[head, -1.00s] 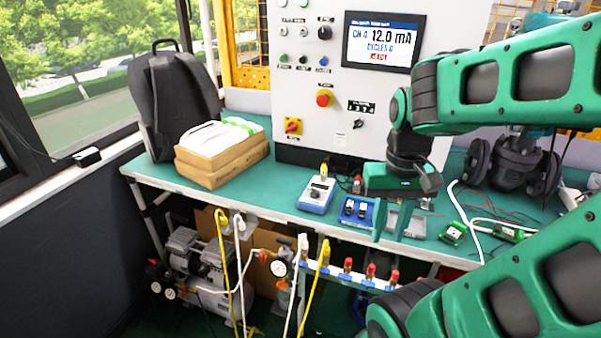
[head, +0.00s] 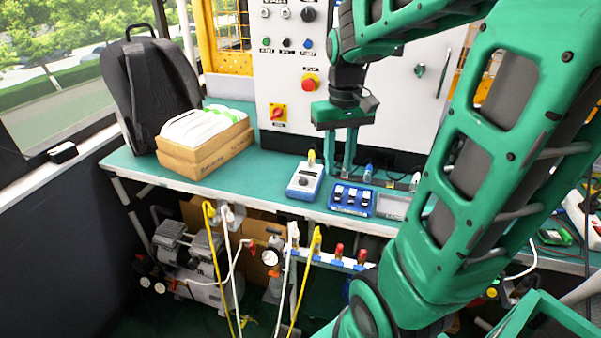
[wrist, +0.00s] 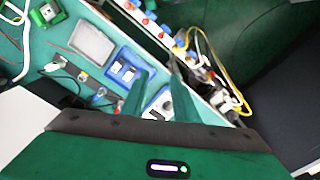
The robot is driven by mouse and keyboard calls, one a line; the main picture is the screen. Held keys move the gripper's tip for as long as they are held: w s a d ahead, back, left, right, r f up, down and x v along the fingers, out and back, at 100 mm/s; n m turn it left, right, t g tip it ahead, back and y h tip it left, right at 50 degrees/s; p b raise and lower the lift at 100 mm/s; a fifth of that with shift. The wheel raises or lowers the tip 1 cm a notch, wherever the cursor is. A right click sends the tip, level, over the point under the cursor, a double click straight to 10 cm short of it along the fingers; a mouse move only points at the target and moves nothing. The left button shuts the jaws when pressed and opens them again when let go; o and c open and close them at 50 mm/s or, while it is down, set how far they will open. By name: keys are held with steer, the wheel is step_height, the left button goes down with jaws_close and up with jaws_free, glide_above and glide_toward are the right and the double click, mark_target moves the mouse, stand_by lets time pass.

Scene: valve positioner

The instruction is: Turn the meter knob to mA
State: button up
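The meter (head: 304,182) is a small blue box with a pale face and a dark round knob (head: 303,181). It lies on the green bench near its front edge, with a yellow plug at its back. My gripper (head: 341,170) points down above the bench, to the right of the meter and apart from it. Its two green fingers are spread with nothing between them. In the wrist view the meter (wrist: 160,106) shows between the fingers (wrist: 158,65), partly hidden by them. The knob's marks are too small to read.
A blue box with several switches (head: 352,198) and a grey tray (head: 392,206) lie right of the meter. Cardboard boxes (head: 205,150) and a backpack (head: 150,85) stand at left. The white control panel (head: 285,90) rises behind. Bench between boxes and meter is clear.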

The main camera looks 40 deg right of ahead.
mark_target(304, 176)
steer(key=w+f+n, duration=0.2)
steer(key=w+n, duration=0.1)
steer(key=w, duration=1.2)
steer(key=f, duration=0.7)
steer(key=d+f, duration=0.1)
steer(key=f, duration=0.2)
steer(key=shift+s+f, duration=0.1)
steer(key=shift+f, duration=0.15)
jaws_close()
